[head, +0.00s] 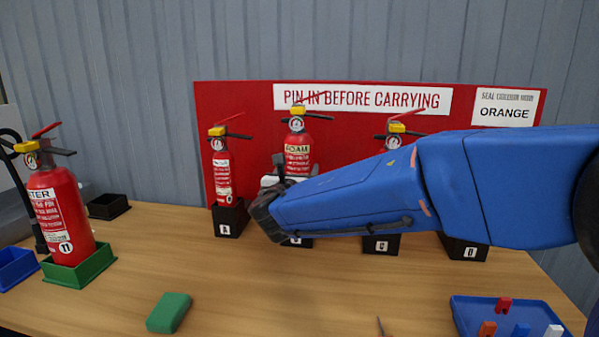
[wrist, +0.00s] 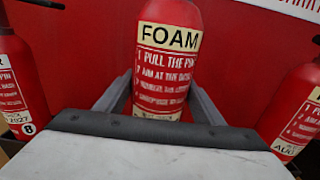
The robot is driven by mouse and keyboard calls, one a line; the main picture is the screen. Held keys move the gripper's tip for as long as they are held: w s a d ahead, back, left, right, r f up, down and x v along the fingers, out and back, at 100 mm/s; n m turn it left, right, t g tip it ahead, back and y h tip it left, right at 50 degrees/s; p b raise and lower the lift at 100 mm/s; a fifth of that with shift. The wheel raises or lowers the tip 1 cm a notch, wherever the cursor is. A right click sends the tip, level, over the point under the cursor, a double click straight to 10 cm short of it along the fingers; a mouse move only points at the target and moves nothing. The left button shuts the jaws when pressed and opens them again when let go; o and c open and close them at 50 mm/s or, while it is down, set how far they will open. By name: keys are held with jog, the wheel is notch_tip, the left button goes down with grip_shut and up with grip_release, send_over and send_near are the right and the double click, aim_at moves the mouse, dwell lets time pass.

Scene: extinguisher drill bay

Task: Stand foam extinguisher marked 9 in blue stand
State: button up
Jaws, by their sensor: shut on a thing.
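The red extinguisher labelled FOAM (head: 298,140) is upright at the black stand B, in front of the red board. Its top sits higher than its neighbours' tops. My gripper (head: 277,180) hides its lower part, so I cannot tell whether its base is in the stand, and no number shows. In the wrist view my gripper (wrist: 163,103) has a finger on each side of the foam extinguisher (wrist: 168,65), shut on its body. The blue stand (head: 17,270) is at the far left edge of the table, partly cut off, and looks empty.
A water extinguisher marked 11 (head: 62,205) stands in a green stand (head: 80,272) beside the blue one. Other extinguishers stand at A (head: 222,175) and C (head: 393,140). A black stand (head: 108,207), a green block (head: 169,312) and a blue tray (head: 465,318) are on the table.

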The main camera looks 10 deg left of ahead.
aim_at(299, 158)
jog(key=shift+r, duration=1.7)
jog(key=shift+s, duration=0.15)
